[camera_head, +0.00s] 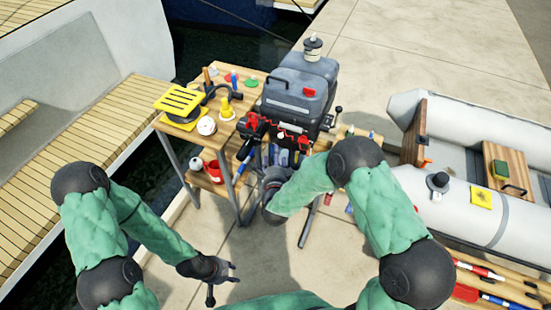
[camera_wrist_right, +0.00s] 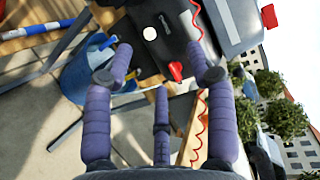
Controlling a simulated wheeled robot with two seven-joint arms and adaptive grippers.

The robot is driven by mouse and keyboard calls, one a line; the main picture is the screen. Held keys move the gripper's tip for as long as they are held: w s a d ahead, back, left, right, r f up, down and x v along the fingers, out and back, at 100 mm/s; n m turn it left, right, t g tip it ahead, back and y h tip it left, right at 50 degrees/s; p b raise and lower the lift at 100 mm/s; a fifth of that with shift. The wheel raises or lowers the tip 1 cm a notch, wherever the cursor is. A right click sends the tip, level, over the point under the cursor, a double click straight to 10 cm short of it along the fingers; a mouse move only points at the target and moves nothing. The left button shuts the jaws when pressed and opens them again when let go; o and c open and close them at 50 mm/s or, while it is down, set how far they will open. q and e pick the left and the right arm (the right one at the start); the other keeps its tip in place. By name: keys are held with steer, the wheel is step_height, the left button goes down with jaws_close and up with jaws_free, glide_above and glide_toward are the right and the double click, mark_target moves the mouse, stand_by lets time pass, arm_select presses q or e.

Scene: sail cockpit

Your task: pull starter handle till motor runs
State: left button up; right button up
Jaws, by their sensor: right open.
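The dark grey outboard motor (camera_head: 298,85) stands upright at a wooden stand, with red parts on its front. In the right wrist view its dark front (camera_wrist_right: 155,35) fills the top middle. A small red piece (camera_wrist_right: 175,70), possibly the starter handle, shows there between the spread fingers of my right gripper (camera_wrist_right: 160,78). That gripper is open, and I see no contact with the red piece. In the head view the right gripper (camera_head: 275,178) is just below the motor, partly hidden by its arm. My left gripper (camera_head: 222,277) is open and empty, low over the pavement.
A wooden workbench (camera_head: 165,128) left of the motor holds a yellow grate (camera_head: 180,101) and small items. A red coiled cord (camera_wrist_right: 199,105) hangs by the right finger. A grey inflatable boat (camera_head: 455,205) lies to the right. Pavement (camera_head: 410,55) behind is clear.

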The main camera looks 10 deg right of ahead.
steer(key=shift+s, duration=0.1)
steer(key=v, duration=1.1)
steer(key=shift+s, duration=0.4)
steer(key=shift+a, duration=0.15)
